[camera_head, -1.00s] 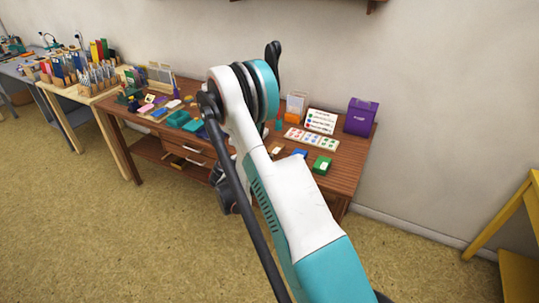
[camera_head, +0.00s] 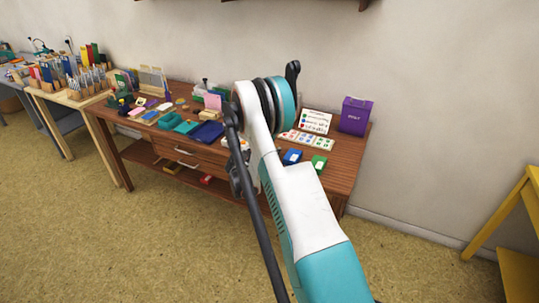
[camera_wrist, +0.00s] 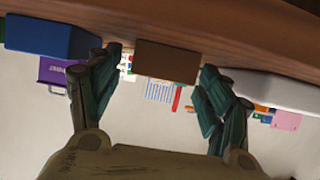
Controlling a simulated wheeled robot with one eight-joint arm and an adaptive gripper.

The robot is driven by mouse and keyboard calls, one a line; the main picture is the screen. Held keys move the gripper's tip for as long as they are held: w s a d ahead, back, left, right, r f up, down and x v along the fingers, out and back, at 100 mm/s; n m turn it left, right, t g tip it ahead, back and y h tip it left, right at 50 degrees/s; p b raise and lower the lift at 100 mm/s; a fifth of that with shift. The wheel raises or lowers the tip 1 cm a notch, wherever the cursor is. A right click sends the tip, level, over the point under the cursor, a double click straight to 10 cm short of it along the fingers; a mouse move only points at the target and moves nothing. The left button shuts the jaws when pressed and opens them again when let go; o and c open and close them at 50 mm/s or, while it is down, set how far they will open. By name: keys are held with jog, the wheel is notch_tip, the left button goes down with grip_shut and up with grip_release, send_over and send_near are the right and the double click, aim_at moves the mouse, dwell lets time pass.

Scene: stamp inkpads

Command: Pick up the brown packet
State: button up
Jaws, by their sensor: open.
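The brown packet (camera_wrist: 167,62) shows in the wrist view at the table edge, between the fingers of my gripper (camera_wrist: 160,68). My gripper is open, with one teal finger to each side of the packet. A gap shows at the right finger; whether the left finger touches it I cannot tell. The wrist view appears upside down, with the wooden table (camera_wrist: 200,25) along the top. In the head view my arm hides the packet, and my gripper is mostly hidden too.
In the wrist view a blue pad (camera_wrist: 50,36) lies left of the packet and a whitish item (camera_wrist: 265,88) lies right. In the head view a green pad (camera_head: 319,162), a purple box (camera_head: 355,115) and a card sheet (camera_head: 307,139) stand on the right of the table.

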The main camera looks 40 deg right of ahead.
jog(key=shift+d, duration=0.1)
jog(key=shift+c, duration=0.6)
jog(key=c, duration=1.1)
jog(key=shift+r, duration=0.1)
jog(key=shift+c, duration=0.2)
